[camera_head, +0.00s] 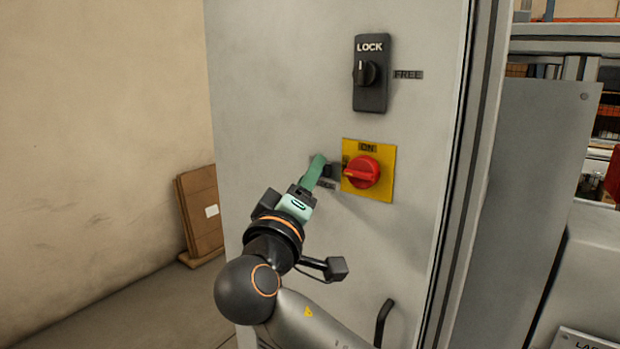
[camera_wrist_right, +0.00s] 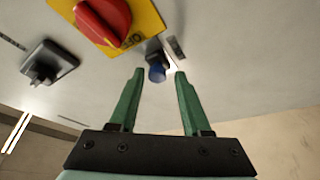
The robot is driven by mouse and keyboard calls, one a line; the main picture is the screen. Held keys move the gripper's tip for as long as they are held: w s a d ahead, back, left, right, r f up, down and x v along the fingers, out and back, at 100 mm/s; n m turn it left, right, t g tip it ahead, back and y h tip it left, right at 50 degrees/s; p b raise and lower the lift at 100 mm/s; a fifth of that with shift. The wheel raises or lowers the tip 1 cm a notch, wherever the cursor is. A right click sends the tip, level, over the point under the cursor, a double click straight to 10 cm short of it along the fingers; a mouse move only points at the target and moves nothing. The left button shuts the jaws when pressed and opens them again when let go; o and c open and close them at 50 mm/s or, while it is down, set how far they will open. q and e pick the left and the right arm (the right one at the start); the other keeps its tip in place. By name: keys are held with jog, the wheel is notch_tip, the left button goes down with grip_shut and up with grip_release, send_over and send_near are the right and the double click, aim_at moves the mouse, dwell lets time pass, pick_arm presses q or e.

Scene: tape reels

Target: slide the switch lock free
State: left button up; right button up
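A small blue-tipped slider (camera_wrist_right: 157,73) on a dark base sits on the grey cabinet door at the edge of a yellow plate (camera_head: 384,188). In the head view only a dark part of its mount (camera_head: 328,171) shows, partly hidden by my fingers. A red rotary switch (camera_head: 362,172) is on the yellow plate, with ON above it. My right gripper (camera_head: 319,160) is beside the slider, left of the plate. In the right wrist view my right gripper (camera_wrist_right: 159,73) is open, with the slider seen between its fingertips; contact cannot be told. My left gripper is not in view.
A black knob plate (camera_head: 370,90) marked LOCK, with a FREE label (camera_head: 408,75) beside it, is higher on the cabinet door (camera_head: 270,60). A dark handle (camera_head: 383,322) is low on the door. Cardboard (camera_head: 200,212) leans on the wall at left.

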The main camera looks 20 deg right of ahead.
jog(key=shift+o, duration=0.4)
jog(key=shift+s, duration=0.15)
jog(key=b+v, duration=0.1)
jog(key=v, duration=1.1)
jog(key=shift+s+a+f, duration=0.1)
